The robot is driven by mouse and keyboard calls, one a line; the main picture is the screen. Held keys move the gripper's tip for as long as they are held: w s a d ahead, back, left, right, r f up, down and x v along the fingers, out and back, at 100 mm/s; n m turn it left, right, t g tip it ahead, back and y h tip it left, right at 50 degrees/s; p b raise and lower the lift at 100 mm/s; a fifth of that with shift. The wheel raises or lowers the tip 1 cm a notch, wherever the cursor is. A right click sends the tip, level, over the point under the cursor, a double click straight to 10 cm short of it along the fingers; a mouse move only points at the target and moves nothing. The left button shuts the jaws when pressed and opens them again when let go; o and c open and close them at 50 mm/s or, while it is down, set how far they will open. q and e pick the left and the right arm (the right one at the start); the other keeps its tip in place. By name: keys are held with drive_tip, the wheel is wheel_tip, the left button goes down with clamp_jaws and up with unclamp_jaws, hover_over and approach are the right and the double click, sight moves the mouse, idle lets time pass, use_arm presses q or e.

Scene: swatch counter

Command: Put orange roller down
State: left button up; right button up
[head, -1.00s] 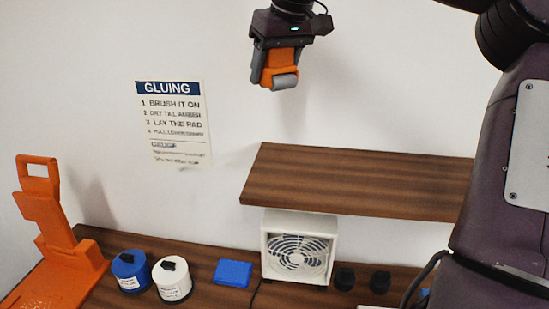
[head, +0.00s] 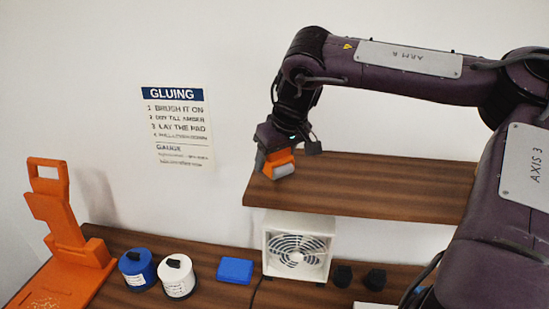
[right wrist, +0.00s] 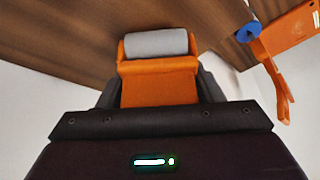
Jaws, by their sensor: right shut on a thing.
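The orange roller (head: 277,158) has an orange body and a grey cylinder at its end. My right gripper (head: 267,157) is shut on it, at the left end of the wooden shelf (head: 370,186). In the right wrist view the roller (right wrist: 158,82) sits between the fingers of the right gripper (right wrist: 160,95), its grey cylinder pointing away from the palm. I cannot tell whether the roller touches the shelf. My left gripper is not in view.
Below the shelf, a white fan (head: 297,247) stands on the wooden counter (head: 205,262). The shelf's right part looks clear.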

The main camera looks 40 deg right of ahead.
drive_tip(key=shift+f, duration=0.5)
drive_tip(key=shift+w+d+f, duration=0.1)
drive_tip(key=shift+d+f, duration=0.05)
drive_tip(key=shift+f, duration=0.15)
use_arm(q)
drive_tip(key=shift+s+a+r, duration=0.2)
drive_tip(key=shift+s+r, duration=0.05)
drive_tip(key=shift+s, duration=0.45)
